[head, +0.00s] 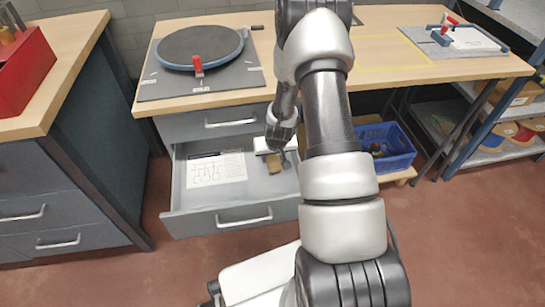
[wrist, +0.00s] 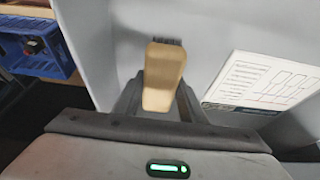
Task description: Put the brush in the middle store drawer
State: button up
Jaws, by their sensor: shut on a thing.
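The brush (wrist: 163,78) has a tan wooden handle and dark bristles at its far end in the wrist view. My gripper (wrist: 160,100) is shut on its handle. In the head view the brush (head: 273,162) shows as a small tan block below my gripper (head: 283,160), over the right part of the open drawer (head: 240,190). This drawer is the pulled-out one under the workbench, below a shut drawer (head: 214,124). I cannot tell whether the brush touches the drawer floor.
A white sheet with a diagram (head: 215,170) lies in the drawer's left part. A blue crate (head: 388,160) stands right of the drawer. A turntable (head: 200,48) with a red clamp sits on the bench above. Another drawer cabinet (head: 60,200) stands at the left.

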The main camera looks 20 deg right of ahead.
jog(key=shift+f, duration=0.15)
jog(key=o, duration=1.2)
